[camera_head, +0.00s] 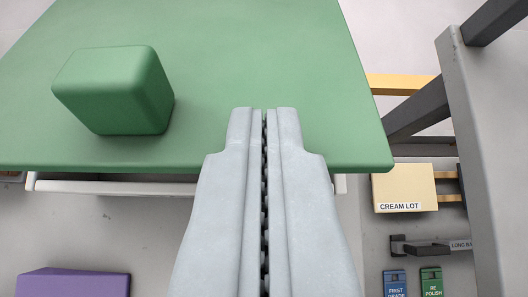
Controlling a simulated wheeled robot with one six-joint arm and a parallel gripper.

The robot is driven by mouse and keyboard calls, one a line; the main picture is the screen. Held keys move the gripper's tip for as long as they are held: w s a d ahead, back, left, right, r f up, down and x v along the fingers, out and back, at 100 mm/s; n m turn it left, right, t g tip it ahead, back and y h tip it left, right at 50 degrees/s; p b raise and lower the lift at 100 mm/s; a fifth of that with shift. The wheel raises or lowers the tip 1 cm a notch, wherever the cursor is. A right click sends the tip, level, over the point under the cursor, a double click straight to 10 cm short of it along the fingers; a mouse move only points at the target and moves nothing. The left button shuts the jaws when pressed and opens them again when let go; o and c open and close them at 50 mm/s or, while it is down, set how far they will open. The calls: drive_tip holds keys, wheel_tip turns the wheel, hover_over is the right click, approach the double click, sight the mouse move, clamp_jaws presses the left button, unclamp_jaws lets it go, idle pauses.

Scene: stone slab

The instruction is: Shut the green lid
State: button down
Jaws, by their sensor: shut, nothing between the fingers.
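The green lid (260,60) fills the upper left and middle of the view as a broad flat panel. A rounded green block (112,90) stands up from its left part. A pale rim (100,187) shows just below the lid's near edge, with a narrow dark gap in places. My gripper (264,112) is shut and empty. Its fingertips overlap the lid's near edge right of the block. I cannot tell whether they touch the lid.
A cream box labelled "CREAM LOT" (403,188) is at the right, near a grey post (475,150) and dark bars (420,108). Small blue (395,283) and green (431,281) labelled items sit at the lower right. A purple block (73,282) is at the lower left.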

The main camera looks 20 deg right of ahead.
drive_tip(key=shift+s+a+f, duration=0.1)
drive_tip(key=shift+s+f, duration=0.15)
drive_tip(key=shift+f, duration=0.4)
drive_tip(key=shift+s+a+f, duration=0.1)
drive_tip(key=shift+s+f, duration=0.1)
drive_tip(key=shift+f, duration=0.45)
drive_tip(key=v, duration=1.7)
drive_tip(key=w+a+r+g+y, duration=0.1)
drive_tip(key=w+r, duration=0.1)
drive_tip(key=w, duration=0.4)
drive_tip(key=w+a+r+g, duration=0.1)
drive_tip(key=w+r+g, duration=0.1)
drive_tip(key=w, duration=0.3)
hover_over(108, 115)
drive_tip(key=f, duration=0.5)
drive_tip(key=s+f, duration=0.1)
drive_tip(key=f, duration=0.1)
drive_tip(key=shift+a+f, duration=0.2)
wheel_tip(108, 115, down, 3)
drive_tip(key=shift+s, duration=0.1)
drive_tip(key=shift+f, duration=0.5)
